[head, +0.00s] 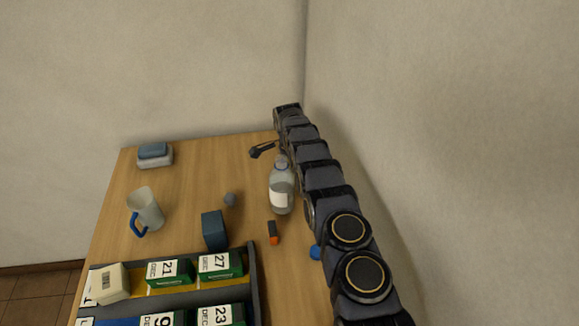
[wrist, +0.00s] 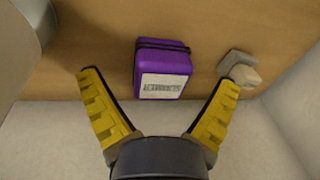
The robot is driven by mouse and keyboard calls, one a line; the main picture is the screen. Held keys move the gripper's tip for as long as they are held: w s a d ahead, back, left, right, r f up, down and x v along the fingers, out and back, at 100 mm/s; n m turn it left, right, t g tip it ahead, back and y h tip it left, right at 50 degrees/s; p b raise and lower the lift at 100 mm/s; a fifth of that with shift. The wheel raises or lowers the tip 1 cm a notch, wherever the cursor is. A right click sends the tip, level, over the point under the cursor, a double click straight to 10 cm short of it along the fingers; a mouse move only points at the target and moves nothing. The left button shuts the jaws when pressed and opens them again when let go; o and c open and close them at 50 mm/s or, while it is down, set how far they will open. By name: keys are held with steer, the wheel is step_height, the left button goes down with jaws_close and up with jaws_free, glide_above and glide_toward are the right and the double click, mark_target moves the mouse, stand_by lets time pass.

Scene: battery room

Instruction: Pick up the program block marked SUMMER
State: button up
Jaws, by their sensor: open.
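A purple block (wrist: 162,62) with a dark band and a white label lies on the wooden table in the wrist view. The dark lettering on its label is too blurred to read, so I cannot confirm SUMMER. My gripper (wrist: 159,78) is open, with its yellow fingers spread left and right of the block. The block is between the fingertips in the picture, and no finger touches it. In the head view I see no purple block, and my arm covers part of the table's right side.
A grey piece with a beige top (wrist: 240,70) lies close to the right finger. In the head view a bottle (head: 282,188) stands beside my arm. Walls rise behind and right.

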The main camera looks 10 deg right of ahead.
steer(key=c, duration=1.3)
steer(key=shift+o, duration=0.2)
